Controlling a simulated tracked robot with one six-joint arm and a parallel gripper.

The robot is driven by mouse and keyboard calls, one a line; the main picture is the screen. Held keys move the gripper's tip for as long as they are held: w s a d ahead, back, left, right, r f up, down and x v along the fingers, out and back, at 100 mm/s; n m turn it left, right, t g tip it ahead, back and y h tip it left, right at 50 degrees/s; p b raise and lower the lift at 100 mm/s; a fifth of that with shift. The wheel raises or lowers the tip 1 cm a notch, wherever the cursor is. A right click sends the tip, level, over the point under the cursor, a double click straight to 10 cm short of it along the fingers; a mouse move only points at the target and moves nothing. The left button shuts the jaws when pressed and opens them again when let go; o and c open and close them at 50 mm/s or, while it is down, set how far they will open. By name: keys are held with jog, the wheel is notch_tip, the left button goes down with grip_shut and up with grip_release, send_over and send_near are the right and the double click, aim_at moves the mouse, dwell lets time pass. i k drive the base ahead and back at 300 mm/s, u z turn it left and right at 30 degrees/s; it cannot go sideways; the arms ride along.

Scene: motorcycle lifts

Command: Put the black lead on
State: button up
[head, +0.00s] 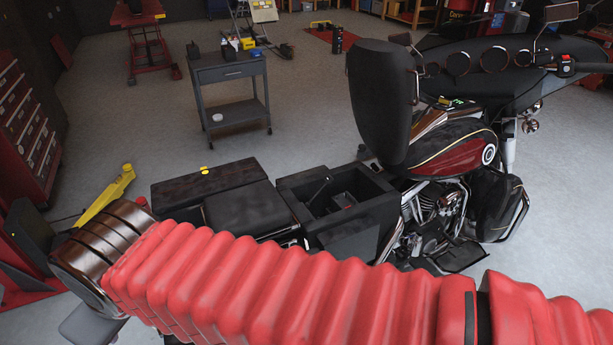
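A dark red and black motorcycle (455,165) stands at the right with its black seat (378,100) tipped upright. Behind the seat is an open black box-shaped bay (372,222). In it a thin black piece (318,190) slants up near the left wall, and a dark block with a small red part (340,203) sits lower. I cannot tell whether the black piece is the black lead or whether it touches a terminal. My red-sleeved arm crosses the foreground and hides the lower part of the bike. My gripper does not show.
A grey trolley (229,75) with small black and yellow items on top stands behind the bike. A red tool cabinet (27,120) is at the left, near a yellow bar (104,196).

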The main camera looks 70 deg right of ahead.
aim_at(328, 179)
jog(key=u, duration=1.5)
jog(key=k, duration=2.45)
jog(key=z, duration=0.7)
